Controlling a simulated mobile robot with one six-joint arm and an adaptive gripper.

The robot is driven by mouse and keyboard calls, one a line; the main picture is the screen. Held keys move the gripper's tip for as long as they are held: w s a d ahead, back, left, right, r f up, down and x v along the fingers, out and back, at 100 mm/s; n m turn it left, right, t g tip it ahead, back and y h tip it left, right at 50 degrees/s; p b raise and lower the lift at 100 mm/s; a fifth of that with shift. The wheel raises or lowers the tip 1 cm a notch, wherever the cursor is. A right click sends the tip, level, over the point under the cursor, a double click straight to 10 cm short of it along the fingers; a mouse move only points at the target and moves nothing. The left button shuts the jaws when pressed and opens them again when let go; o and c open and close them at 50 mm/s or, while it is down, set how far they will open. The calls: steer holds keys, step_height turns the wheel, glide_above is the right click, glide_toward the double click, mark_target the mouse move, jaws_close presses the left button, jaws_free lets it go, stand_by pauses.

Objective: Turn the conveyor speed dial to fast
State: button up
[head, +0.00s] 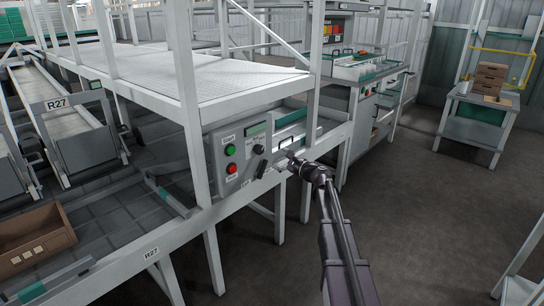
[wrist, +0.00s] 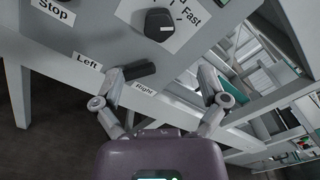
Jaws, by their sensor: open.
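The speed dial (wrist: 158,22) is a black round knob with a pale mark, on a white label reading "Fast" in the wrist view. Its setting is hard to read. In the head view the dial (head: 259,149) sits on the right part of the grey control panel (head: 222,174). My gripper (head: 290,157) is in front of the panel's right side. In the wrist view my gripper (wrist: 160,73) has its fingers spread, with nothing held. The dial lies beyond the fingertips, apart from them. A black lever (wrist: 135,72) between "Left" and "Right" labels is close to the left fingertip; contact is unclear.
A green button (head: 230,150) and a red button (head: 231,168), labelled "Stop", are on the panel's left. A white frame post (head: 189,110) stands just left of the panel. A cardboard crate (head: 35,238) is at lower left. Open floor (head: 425,220) is at right.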

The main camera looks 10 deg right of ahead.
steer(key=shift+v, duration=0.8)
steer(key=s+a+f+n+g+h, duration=0.1)
steer(key=s+a+f+n+g, duration=0.5)
steer(key=s, duration=0.3)
steer(key=s+a+f+n+g+h, duration=0.2)
steer(key=s+a+f+n+g, duration=0.25)
steer(key=s+f+n, duration=0.4)
steer(key=s+d+f+n+g+h, duration=0.2)
steer(key=s+n+h, duration=0.15)
steer(key=s, duration=0.55)
steer(key=s+d+f+n+g+h, duration=0.2)
steer(key=s+n+h, duration=0.15)
steer(key=s, duration=0.55)
step_height(320, 180, up, 31)
steer(key=p, duration=3.1)
steer(key=shift+m+h, duration=0.3)
steer(key=shift+m, duration=0.05)
